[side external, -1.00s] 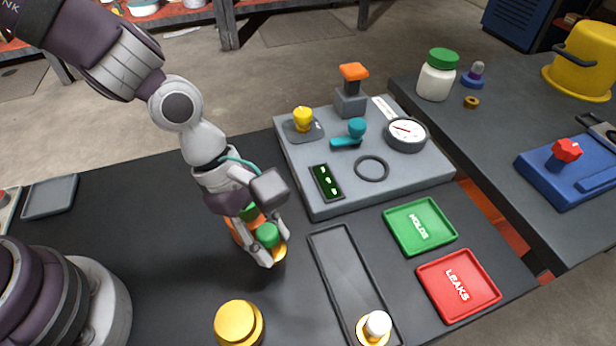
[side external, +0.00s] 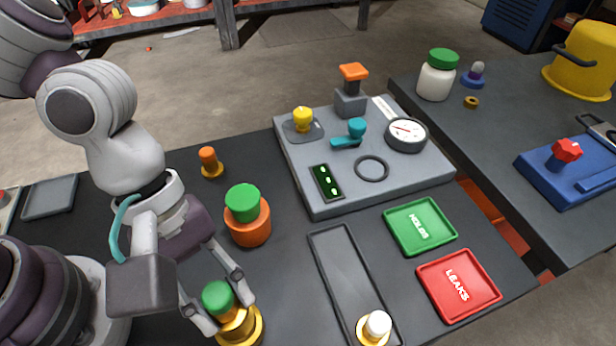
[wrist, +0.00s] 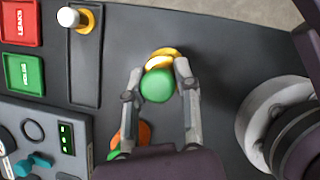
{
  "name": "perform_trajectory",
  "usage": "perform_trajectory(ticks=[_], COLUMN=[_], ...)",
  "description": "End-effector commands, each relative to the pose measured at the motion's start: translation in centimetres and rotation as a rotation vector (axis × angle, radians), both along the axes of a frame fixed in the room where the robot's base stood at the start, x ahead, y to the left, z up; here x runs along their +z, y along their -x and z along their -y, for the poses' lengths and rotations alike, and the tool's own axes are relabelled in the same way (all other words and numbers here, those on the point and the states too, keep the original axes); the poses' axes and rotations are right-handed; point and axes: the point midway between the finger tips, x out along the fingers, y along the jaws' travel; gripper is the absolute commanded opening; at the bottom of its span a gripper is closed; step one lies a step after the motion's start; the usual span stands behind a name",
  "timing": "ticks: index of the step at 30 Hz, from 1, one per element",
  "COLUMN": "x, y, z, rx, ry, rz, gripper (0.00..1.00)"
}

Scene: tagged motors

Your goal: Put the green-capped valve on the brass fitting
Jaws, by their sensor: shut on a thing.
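The green-capped valve (side external: 218,296) is held between the fingertips of my gripper (side external: 222,312), over the near-left part of the table. It also shows in the wrist view, with its green cap (wrist: 157,86) between both fingers and its brass base (wrist: 158,63) beyond. The brass fitting (side external: 253,335) is right under and beside the valve, partly covered by it and the fingers. In the wrist view the fitting (wrist: 170,51) shows as a gold edge past the valve base. I cannot tell whether the valve touches the fitting or is a little above it.
An orange jar with a green lid (side external: 248,218) stands just behind my gripper, and an orange-capped valve (side external: 209,160) farther back. A white-capped valve (side external: 376,325) stands in a long dark tray (side external: 345,262). Green (side external: 405,215) and red (side external: 432,285) trays lie to the right.

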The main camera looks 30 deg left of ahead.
Motion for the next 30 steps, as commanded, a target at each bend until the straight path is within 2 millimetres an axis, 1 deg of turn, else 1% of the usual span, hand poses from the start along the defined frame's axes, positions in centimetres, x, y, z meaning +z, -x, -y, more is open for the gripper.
perform_trajectory(ticks=[1,3,5,16,17,21,22,30], x=[-1.1,-2.3,-2.9,-3.4,-3.4,-3.3,-3.3,-3.3], y=[0.2,0.1,0.1,0.0,0.0,0.0,0.0,0.0], z=[0.0,0.0,-0.1,0.0,0.0,0.0,0.0,-0.1], rx=[-0.002,0.0,0.0,0.002,0.001,0.001,0.001,0.001], ry=[-0.004,-0.002,-0.003,-0.001,-0.001,-0.002,-0.001,-0.002], rz=[-0.009,-0.008,-0.004,0.0,0.001,0.001,0.001,0.001], gripper=[0.0,0.0,0.0,0.0,0.33,0.51,0.55,0.55])
